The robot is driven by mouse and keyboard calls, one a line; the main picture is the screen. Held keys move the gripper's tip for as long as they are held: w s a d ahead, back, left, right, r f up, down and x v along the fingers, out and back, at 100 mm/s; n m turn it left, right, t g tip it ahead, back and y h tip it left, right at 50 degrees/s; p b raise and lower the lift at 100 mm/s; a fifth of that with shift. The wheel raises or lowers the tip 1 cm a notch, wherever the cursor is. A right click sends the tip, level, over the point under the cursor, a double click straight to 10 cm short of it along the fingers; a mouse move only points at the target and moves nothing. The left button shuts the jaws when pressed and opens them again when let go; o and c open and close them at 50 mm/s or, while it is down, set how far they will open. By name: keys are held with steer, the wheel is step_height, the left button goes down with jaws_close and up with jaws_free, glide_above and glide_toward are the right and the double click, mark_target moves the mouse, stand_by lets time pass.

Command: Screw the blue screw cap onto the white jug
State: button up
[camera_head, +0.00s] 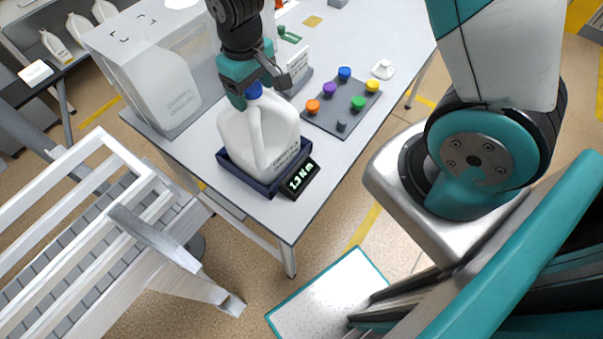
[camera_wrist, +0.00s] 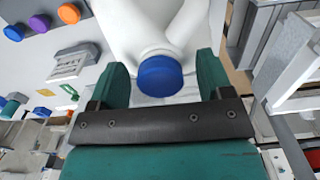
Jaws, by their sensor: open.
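The white jug (camera_head: 260,135) stands upright in a dark blue tray (camera_head: 240,183) at the near end of the table. A blue screw cap (camera_wrist: 160,76) sits on the jug's neck; its top also shows in the head view (camera_head: 253,90). My gripper (camera_wrist: 163,80) is over the jug's mouth with its two teal fingers on either side of the cap. The fingers are open, with a gap beside the cap. A small display (camera_head: 300,177) on the tray's edge reads about 1.3 N·m. In the wrist view the jug (camera_wrist: 125,25) is behind the cap.
A dark board (camera_head: 330,112) with several coloured caps lies to the right of the jug, with a white part (camera_head: 383,69) beyond it. A clear box (camera_head: 165,85) stands on the left of the table. A white railing (camera_head: 90,190) is at the lower left.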

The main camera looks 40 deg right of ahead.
steer(key=n, duration=1)
steer(key=shift+p, duration=0.35)
steer(key=c, duration=1.4)
steer(key=shift+o, duration=0.2)
steer(key=o, duration=1.4)
steer(key=shift+m, duration=0.4)
steer(key=shift+c, duration=0.2)
